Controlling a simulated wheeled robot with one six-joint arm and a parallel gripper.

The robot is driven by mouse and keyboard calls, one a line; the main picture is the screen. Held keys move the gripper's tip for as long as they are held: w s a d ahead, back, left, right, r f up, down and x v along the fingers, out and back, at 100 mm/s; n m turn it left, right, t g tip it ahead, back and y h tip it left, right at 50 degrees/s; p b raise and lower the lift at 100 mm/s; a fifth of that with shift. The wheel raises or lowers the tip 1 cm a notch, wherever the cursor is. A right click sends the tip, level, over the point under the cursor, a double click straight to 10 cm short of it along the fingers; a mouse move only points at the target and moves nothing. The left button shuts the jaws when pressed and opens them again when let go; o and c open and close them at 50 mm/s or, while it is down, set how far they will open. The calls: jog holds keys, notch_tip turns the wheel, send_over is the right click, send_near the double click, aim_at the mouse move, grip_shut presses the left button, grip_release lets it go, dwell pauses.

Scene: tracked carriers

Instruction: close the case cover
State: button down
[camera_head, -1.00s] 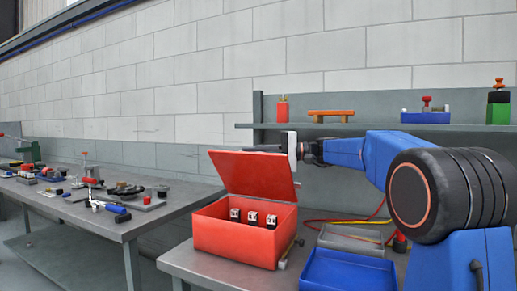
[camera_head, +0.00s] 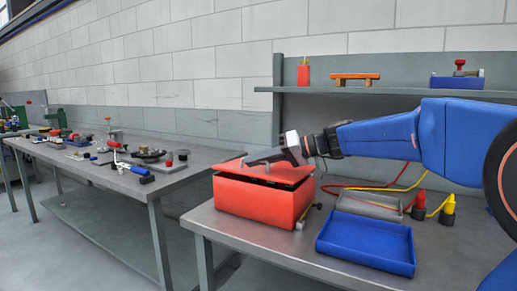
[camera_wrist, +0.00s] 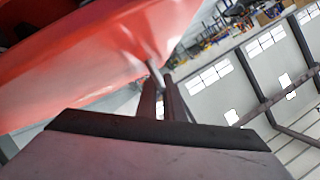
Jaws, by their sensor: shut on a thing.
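The red case (camera_head: 258,203) stands on the metal bench. Its red cover (camera_head: 230,166) is low over the box, tilted slightly, with a dark gap between cover and box rim. The case's contents are hidden. My gripper (camera_head: 255,158) is over the cover from the right, its fingers pointing left. In the wrist view the red cover (camera_wrist: 95,55) fills the upper left. There my gripper (camera_wrist: 165,88) is shut at a thin metal pin or handle (camera_wrist: 155,72) on the cover's edge. The exact contact is hard to make out.
A blue tray (camera_head: 366,245) and a grey tray (camera_head: 370,204) lie right of the case. Red and yellow cables (camera_head: 385,187) run behind them. A shelf (camera_head: 385,90) with small items is above. A second bench (camera_head: 125,180) with tools stands left.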

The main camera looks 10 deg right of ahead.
jog(key=shift+s+a+f+n+h, duration=0.1)
jog(key=shift+f+n+h, duration=0.1)
jog(key=shift+f, duration=0.3)
jog(key=shift+s+f+n+h, duration=0.1)
jog(key=shift+f+n, duration=0.1)
jog(key=shift+f, duration=0.45)
jog(key=c, duration=2.2)
grip_release()
jog(key=v, duration=1.7)
jog(key=shift+s, duration=0.25)
